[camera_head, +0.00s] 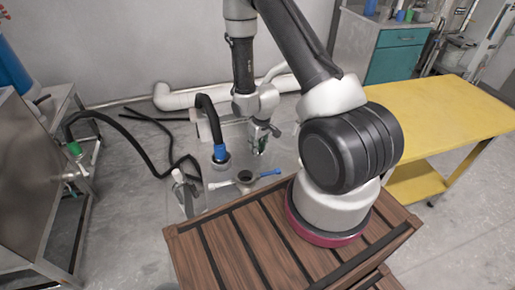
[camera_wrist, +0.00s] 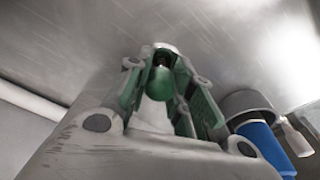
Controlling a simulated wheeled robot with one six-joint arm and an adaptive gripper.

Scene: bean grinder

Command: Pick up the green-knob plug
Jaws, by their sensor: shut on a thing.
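My gripper (camera_head: 262,142) is over the metal table, to the right of the blue hose end. In the wrist view its green-lined fingers (camera_wrist: 158,62) are closed around a small rounded green knob (camera_wrist: 160,84), which I take to be the green-knob plug. The fingers hide much of the plug, and I cannot tell whether it touches the metal surface. In the head view the plug is too small and covered to make out clearly.
A black hose with a blue end (camera_head: 220,153) stands left of my gripper; its blue part (camera_wrist: 262,140) shows in the wrist view. A blue-handled part (camera_head: 268,173) lies in front. A slatted wooden top (camera_head: 245,243) is nearest. A yellow table (camera_head: 440,115) stands right.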

